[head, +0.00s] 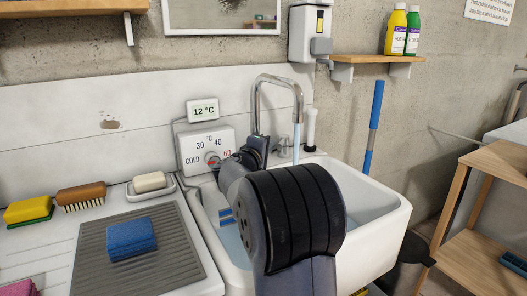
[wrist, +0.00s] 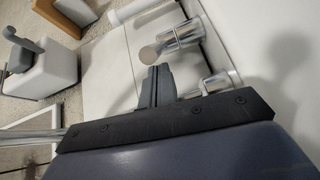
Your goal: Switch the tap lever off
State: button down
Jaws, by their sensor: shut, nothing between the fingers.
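The chrome tap (head: 262,92) arches over the white sink (head: 378,225), and a pale blue stream of water (head: 297,142) falls from its spout. A small chrome lever (head: 283,146) shows at the tap's base, just right of my gripper (head: 256,148); its exact angle is unclear. In the wrist view my gripper (wrist: 157,78) is shut and empty. Its tips are close to a chrome cylinder with a round end (wrist: 180,38), which looks like part of the tap fitting; I cannot tell whether they touch. My arm hides part of the sink and tap base.
A temperature dial (head: 207,149) and a 12 °C display (head: 204,110) are on the wall left of the tap. A blue sponge (head: 131,236) lies on the drainer. A soap dispenser (head: 308,38) hangs above. A blue-banded pole (head: 374,118) stands behind the sink.

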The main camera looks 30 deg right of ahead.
jog(key=shift+w+d, duration=0.15)
jog(key=shift+d+b, duration=0.1)
jog(key=shift+b, duration=0.25)
jog(key=shift+s+d+f+b, duration=0.1)
jog(key=shift+s+f+b, duration=0.1)
jog(key=shift+b, duration=0.1)
jog(key=shift+r+n+t+y, duration=0.15)
jog(key=shift+n+t+y, duration=0.15)
